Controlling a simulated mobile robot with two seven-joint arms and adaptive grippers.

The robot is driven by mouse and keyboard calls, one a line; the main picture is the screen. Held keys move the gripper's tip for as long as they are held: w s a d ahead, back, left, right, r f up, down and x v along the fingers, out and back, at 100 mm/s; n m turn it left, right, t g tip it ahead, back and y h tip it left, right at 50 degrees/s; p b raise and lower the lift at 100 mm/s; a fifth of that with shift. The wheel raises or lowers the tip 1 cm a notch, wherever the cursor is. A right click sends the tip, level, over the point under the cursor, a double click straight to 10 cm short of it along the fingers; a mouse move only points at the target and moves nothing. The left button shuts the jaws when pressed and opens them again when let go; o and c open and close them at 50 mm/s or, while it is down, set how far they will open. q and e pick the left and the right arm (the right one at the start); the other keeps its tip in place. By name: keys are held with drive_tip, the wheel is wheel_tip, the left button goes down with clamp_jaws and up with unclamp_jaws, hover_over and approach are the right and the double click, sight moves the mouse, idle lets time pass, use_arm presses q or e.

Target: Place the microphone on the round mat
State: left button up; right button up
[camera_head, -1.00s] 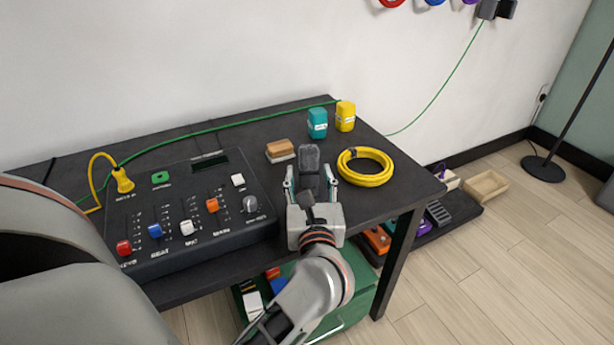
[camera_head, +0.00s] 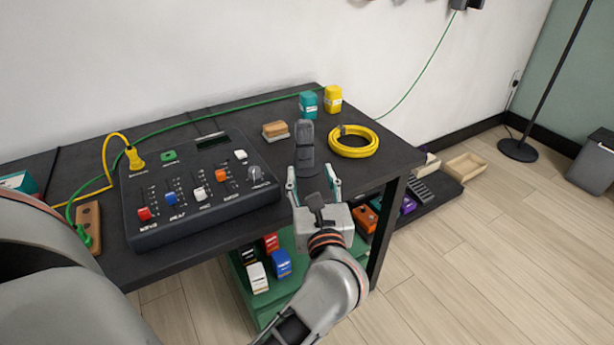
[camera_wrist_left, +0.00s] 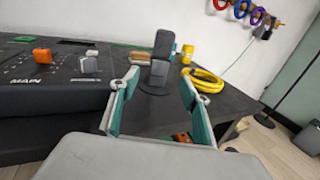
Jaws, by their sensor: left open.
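The microphone (camera_head: 305,150) is a dark grey, two-part block standing upright near the front right of the black table. It also shows in the left wrist view (camera_wrist_left: 160,58). A dark round disc, the round mat (camera_wrist_left: 154,90), lies under its foot and shows partly in the head view (camera_head: 318,170). The microphone appears to rest on it. My left gripper (camera_head: 314,182) is open and empty, on the near side of the microphone. In the left wrist view its fingers (camera_wrist_left: 158,102) are spread wide, with the microphone beyond them. My right gripper is not in view.
A black mixer (camera_head: 195,190) stands left of the microphone. A yellow cable coil (camera_head: 354,152) lies to the right, with a wooden block (camera_head: 275,129) behind. Teal (camera_head: 308,105) and yellow (camera_head: 333,99) containers stand at the back. A green cart (camera_head: 275,290) is below the table.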

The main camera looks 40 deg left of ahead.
use_arm(q)
drive_tip(key=shift+s+r+m, duration=0.15)
drive_tip(key=shift+s+m, duration=0.1)
drive_tip(key=shift+m, duration=0.05)
drive_tip(key=m+t, duration=0.1)
drive_tip(key=m, duration=0.1)
drive_tip(key=s+r+m+t, duration=0.1)
drive_tip(key=m, duration=0.1)
drive_tip(key=s+r+m+t, duration=0.1)
drive_tip(key=m, duration=0.1)
drive_tip(key=shift+s+d, duration=0.2)
drive_tip(key=shift+d, duration=0.2)
drive_tip(key=s+d+f+m+t+h, duration=0.3)
drive_tip(key=d+m+h, duration=0.4)
drive_tip(key=m, duration=0.6)
drive_tip(key=s+d+f+m+t+h, duration=0.3)
drive_tip(key=d+m+h, duration=0.35)
drive_tip(key=m, duration=0.65)
drive_tip(key=s+d+f+m+g+h, duration=0.1)
drive_tip(key=s+f+m+g+h, duration=0.2)
drive_tip(key=s+f+m+g, duration=0.7)
drive_tip(key=s+f+m, duration=0.6)
drive_tip(key=f+m, duration=0.1)
drive_tip(key=f, duration=0.3)
drive_tip(key=shift+g, duration=0.3)
drive_tip(key=shift+d, duration=0.1)
